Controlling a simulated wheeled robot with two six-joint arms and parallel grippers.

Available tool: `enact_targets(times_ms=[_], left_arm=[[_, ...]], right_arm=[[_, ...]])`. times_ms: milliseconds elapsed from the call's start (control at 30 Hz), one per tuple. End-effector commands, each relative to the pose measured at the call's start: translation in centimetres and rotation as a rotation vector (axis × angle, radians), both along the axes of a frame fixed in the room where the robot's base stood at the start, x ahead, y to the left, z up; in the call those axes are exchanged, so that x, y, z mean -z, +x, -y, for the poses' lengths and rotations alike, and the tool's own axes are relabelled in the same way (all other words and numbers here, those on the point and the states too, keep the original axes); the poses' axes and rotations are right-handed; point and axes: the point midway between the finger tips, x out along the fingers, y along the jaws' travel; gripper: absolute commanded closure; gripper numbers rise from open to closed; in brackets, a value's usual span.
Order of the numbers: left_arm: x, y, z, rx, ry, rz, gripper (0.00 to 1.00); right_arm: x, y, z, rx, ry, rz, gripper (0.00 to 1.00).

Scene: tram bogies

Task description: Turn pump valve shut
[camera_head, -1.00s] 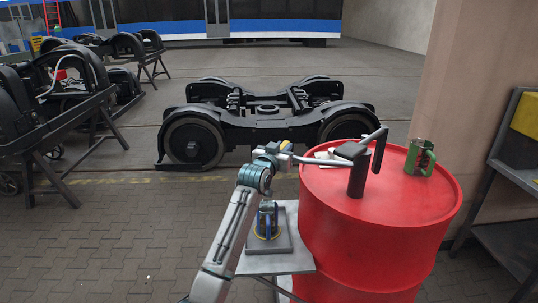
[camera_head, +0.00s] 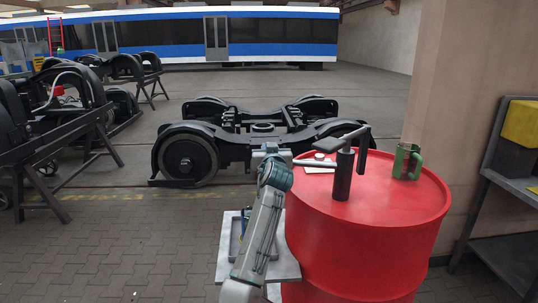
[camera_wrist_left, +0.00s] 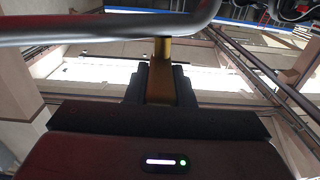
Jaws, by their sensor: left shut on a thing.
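The black hand pump (camera_head: 343,174) stands upright on the red drum (camera_head: 375,230), with its handle on top and a grey spout pipe (camera_head: 314,163) running left. In the left wrist view, the grey pipe (camera_wrist_left: 110,30) crosses the top, and a brass-coloured valve piece (camera_wrist_left: 162,92) hangs from it by a narrow stem. My left gripper (camera_wrist_left: 160,72) is shut on this brass piece, with a dark finger on each side. In the head view, my left arm's wrist is at the pipe's left end and hides the fingers and valve. My right gripper is not in view.
A small grey stand (camera_head: 286,268) beside the drum is partly hidden by my arm. A black bogie (camera_head: 190,155) lies behind. A shelf (camera_head: 505,195) with a yellow box (camera_head: 522,123) is at right.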

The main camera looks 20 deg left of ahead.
Motion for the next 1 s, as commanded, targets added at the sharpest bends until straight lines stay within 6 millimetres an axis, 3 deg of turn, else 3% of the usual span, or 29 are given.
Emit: enact_targets(times_ms=[33, 400, 433, 500, 533, 833, 1000], left_arm=[[-0.7, 0.0, 0.0, -0.002, 0.001, 0.011, 1.00], [-0.8, 0.0, -0.1, -0.005, 0.003, 0.012, 1.00], [-0.8, 0.0, -0.1, -0.005, 0.003, 0.013, 0.72], [-0.7, 0.0, -0.1, -0.005, 0.003, 0.011, 0.59], [-0.6, 0.0, -0.1, -0.005, 0.003, 0.010, 0.56], [-0.2, -0.1, 0.0, -0.005, 0.002, 0.004, 0.56], [0.1, -1.6, 0.7, -0.004, 0.000, 0.005, 0.56]], right_arm=[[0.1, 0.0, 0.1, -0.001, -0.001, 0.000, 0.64], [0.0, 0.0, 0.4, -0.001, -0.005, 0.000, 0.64], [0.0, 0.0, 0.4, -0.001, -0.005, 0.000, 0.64], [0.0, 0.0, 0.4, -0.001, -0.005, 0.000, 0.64], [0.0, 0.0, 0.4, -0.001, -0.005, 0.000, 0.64], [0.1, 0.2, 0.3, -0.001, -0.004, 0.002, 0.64], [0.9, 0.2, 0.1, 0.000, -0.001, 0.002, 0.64]])
